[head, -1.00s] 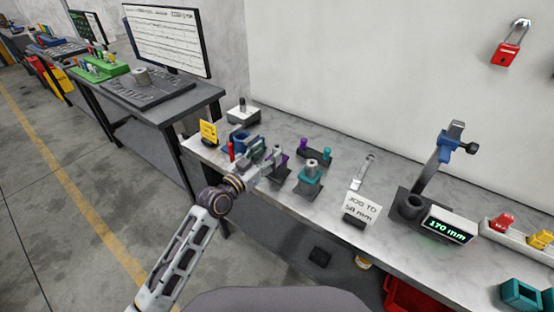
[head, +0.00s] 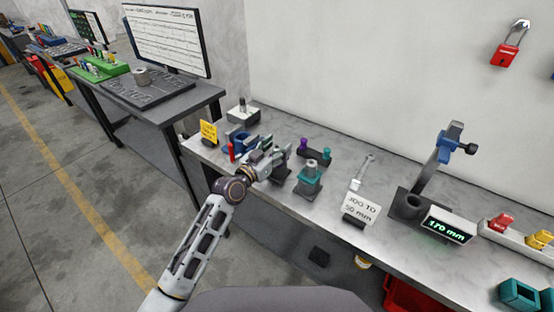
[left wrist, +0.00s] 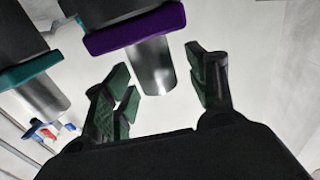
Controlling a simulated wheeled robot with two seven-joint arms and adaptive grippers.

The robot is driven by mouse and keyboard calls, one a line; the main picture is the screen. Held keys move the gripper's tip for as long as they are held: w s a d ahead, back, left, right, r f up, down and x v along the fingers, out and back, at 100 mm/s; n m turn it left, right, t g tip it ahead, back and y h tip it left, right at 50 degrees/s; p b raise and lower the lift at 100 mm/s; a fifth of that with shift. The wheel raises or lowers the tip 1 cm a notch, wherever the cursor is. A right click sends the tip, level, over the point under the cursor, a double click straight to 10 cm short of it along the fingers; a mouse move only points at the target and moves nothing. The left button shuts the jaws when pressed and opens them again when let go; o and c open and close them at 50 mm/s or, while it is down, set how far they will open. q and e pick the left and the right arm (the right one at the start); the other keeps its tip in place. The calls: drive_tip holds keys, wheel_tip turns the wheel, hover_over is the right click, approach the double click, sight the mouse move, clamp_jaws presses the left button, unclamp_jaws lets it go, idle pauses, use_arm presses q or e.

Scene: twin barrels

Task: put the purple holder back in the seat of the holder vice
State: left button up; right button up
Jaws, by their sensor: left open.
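The purple holder (left wrist: 138,34) shows in the left wrist view as a purple collar with a silver cylinder (left wrist: 152,68) sticking out of it. The collar lies against a dark block (left wrist: 105,8), apparently the holder vice; I cannot tell how deep it sits. My left gripper (left wrist: 158,72) is open, with its green-padded fingers on either side of the silver cylinder and a gap visible on both sides. In the head view my left gripper (head: 274,158) is over the dark vice (head: 281,174) and hides most of the purple holder. My right gripper is out of view.
A teal holder (head: 309,171) in a dark block stands close to the right; its collar (left wrist: 30,70) shows in the wrist view. A dark stand (head: 315,155) with purple and teal knobs is behind. A blue item (head: 240,143) and yellow sign (head: 208,132) are left.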

use_arm(q)
drive_tip(key=shift+c, duration=1.5)
drive_tip(key=c, duration=0.9)
clamp_jaws()
drive_tip(key=shift+r, duration=0.1)
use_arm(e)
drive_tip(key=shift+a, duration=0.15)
